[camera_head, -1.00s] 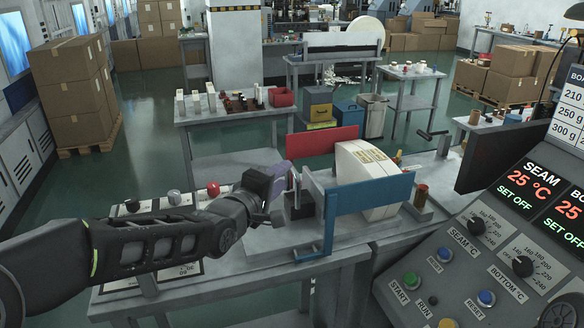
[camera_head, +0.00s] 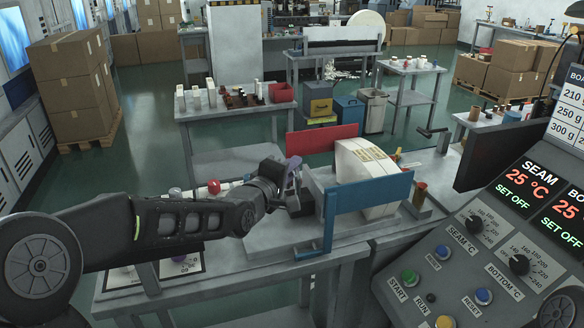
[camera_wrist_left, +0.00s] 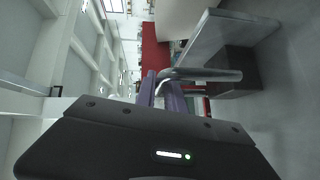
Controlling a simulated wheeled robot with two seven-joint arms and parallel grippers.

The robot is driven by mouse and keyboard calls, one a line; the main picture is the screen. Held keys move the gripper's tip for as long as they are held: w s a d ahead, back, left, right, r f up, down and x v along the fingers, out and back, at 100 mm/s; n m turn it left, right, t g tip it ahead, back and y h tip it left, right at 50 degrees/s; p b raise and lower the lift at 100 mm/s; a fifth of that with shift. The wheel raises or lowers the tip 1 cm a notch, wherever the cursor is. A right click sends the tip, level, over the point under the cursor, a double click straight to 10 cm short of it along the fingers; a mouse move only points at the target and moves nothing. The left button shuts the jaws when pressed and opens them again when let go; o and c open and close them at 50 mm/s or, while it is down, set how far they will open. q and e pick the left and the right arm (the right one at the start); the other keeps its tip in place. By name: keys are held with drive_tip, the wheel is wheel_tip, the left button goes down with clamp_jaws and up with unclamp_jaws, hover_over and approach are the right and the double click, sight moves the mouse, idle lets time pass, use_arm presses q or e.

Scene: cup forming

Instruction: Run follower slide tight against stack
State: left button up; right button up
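The follower slide (camera_head: 313,191) is a grey upright plate at the left end of the feed, with a dark block on its left side. A bent metal handle (camera_wrist_left: 205,74) shows in the left wrist view. The stack (camera_head: 359,172) is a white, curved block of blanks with labels, standing between the red and blue side plates. My left gripper (camera_head: 292,174) is at the slide's left side. In the left wrist view its purple fingers (camera_wrist_left: 161,92) are close together around the handle's bent end; whether they press on it is unclear. My right gripper is out of view.
The blue side plate (camera_head: 368,205) stands in front and the red side plate (camera_head: 322,142) behind. A control panel (camera_head: 470,255) fills the right foreground. A red-topped knob (camera_head: 214,187) stands on the bench left of the feed, near my left arm.

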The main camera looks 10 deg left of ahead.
use_arm(q)
clamp_jaws()
idle(0.9)
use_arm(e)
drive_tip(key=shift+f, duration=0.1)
